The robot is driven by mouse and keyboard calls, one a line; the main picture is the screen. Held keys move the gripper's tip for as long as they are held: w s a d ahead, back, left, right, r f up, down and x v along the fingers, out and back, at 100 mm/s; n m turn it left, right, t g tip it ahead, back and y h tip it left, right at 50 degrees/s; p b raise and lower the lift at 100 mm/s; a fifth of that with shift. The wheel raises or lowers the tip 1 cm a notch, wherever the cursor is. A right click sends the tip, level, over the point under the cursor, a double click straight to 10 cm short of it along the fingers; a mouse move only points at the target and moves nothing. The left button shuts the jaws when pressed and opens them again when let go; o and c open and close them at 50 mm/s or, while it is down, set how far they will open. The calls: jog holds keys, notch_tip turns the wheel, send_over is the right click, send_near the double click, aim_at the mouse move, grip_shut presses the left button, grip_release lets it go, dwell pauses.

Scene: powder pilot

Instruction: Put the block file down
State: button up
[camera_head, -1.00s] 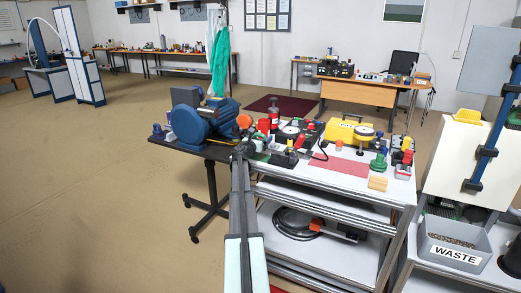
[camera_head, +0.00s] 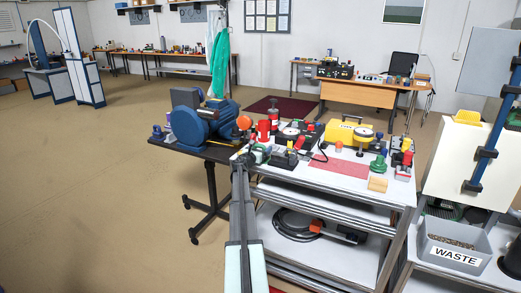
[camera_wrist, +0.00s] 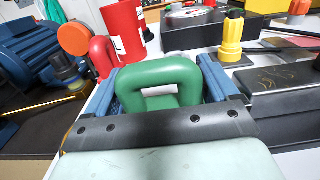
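The block file, with its green loop handle, shows in the wrist view (camera_wrist: 158,76) between the two blue fingers of my gripper (camera_wrist: 160,92). The fingers press on both sides of the handle, so my gripper is shut on it. In the head view the green file (camera_head: 260,153) shows at the end of my arm, over the left end of the white bench top (camera_head: 338,183). The file's underside is hidden, so I cannot tell whether it touches the bench.
A red mug (camera_wrist: 122,32) stands just beyond the file. A black box with a yellow knob (camera_wrist: 231,42) stands to the right. A blue motor-like machine (camera_head: 205,122) is on the dark table at left.

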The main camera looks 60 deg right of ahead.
jog(key=shift+o, duration=0.9)
jog(key=shift+r, duration=0.1)
